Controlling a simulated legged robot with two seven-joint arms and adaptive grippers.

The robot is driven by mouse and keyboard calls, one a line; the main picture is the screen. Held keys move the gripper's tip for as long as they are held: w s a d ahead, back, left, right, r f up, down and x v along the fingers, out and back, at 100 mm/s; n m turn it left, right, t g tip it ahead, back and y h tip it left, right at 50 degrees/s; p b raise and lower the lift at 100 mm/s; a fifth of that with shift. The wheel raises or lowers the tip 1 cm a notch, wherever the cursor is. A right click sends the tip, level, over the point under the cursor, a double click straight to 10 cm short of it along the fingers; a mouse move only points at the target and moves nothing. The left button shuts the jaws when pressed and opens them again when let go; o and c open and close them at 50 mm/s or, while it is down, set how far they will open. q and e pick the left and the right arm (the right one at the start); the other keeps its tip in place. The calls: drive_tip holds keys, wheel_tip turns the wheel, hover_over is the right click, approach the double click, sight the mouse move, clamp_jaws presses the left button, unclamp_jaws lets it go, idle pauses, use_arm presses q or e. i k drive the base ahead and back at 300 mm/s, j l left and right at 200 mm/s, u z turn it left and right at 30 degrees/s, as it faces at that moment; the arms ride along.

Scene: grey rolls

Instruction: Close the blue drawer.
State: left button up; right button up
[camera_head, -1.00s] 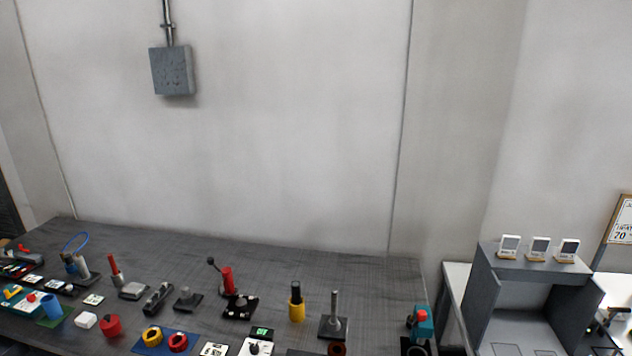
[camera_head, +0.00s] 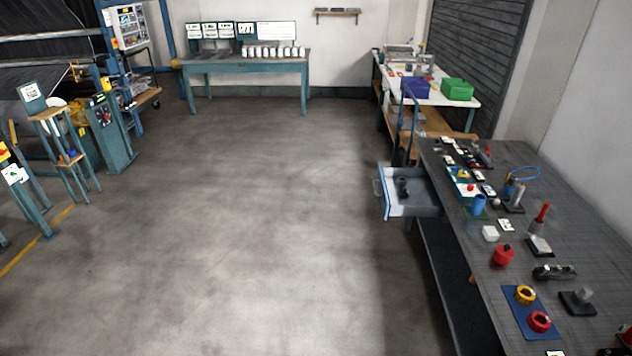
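The blue drawer (camera_head: 386,197) is at right of centre in the head view, under the left side of the grey workbench. It is pulled out to the left over the floor, with a blue front, pale inner walls and a small dark object (camera_head: 402,186) inside. A small handle shows on its front. Neither of my grippers is in view.
The grey workbench (camera_head: 520,215) runs along the right and carries several small items, including a red pot (camera_head: 502,256). A white table with a purple bin (camera_head: 417,89) and a green bin (camera_head: 456,89) stands behind. Open floor (camera_head: 220,210) fills the middle.

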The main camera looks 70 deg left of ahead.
sight(424, 199)
drive_tip(key=u, duration=1.85)
drive_tip(key=z, duration=0.2)
drive_tip(key=i+j+z, duration=0.2)
drive_tip(key=i+z, duration=0.2)
drive_tip(key=i+j+z, duration=0.25)
drive_tip(key=z, duration=0.2)
drive_tip(key=i+j, duration=0.05)
